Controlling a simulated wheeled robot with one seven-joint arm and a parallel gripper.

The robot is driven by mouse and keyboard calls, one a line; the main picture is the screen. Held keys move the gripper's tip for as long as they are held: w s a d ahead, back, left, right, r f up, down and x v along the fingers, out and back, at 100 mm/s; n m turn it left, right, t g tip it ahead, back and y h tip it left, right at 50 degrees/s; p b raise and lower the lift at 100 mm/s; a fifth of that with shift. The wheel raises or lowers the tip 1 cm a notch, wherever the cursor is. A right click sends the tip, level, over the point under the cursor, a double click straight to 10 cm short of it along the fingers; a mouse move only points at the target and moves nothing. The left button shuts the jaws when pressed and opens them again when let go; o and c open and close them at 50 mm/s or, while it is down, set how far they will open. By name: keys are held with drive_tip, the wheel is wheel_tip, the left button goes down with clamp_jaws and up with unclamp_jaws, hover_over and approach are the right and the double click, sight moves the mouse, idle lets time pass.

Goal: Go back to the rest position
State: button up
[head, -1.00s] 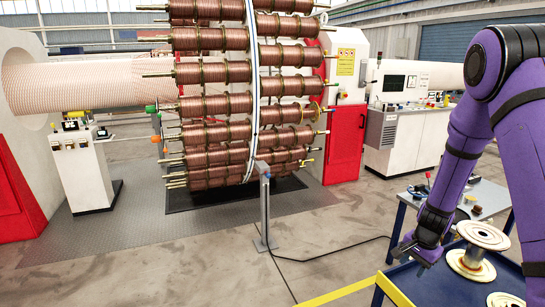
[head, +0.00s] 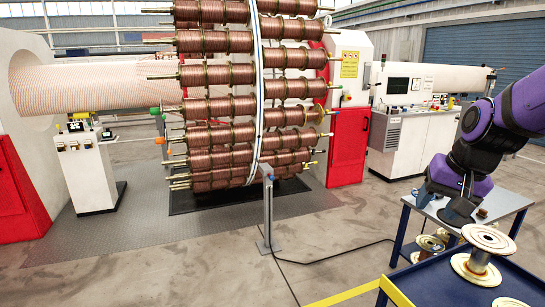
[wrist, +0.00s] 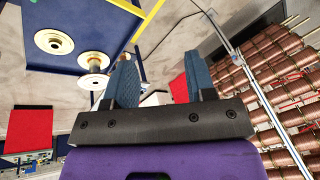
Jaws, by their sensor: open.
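My gripper (head: 441,206) hangs at the right of the head view, in front of the grey work table (head: 514,198) in the picture and clear of the spools. In the wrist view my gripper (wrist: 160,78) shows two blue ribbed fingers spread apart, with nothing held between them. My purple arm is folded at the right edge of the head view. A pale empty spool (head: 488,240) stands upright on the blue cart (head: 440,283), to the lower right of my gripper. The two empty spools on the cart also show at the upper left of the wrist view (wrist: 54,42).
The carousel (head: 217,105) of copper spools stands centre left. A grey post (head: 268,215) stands before it, with a cable (head: 335,258) running along the floor to the right. A yellow rail (head: 345,292) edges the cart. Open floor (head: 150,262) lies at the front left.

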drive_tip(key=s+a+r+n, duration=0.1)
drive_tip(key=s+r+n, duration=0.1)
drive_tip(key=s, duration=0.6)
drive_tip(key=s+r+n+t+h, duration=0.1)
drive_tip(key=s+r+n, duration=0.1)
drive_tip(key=s+r, duration=0.3)
drive_tip(key=shift+s+a+t, duration=0.3)
drive_tip(key=shift+s+a, duration=0.05)
drive_tip(key=shift+s, duration=1.25)
drive_tip(key=shift+r, duration=0.1)
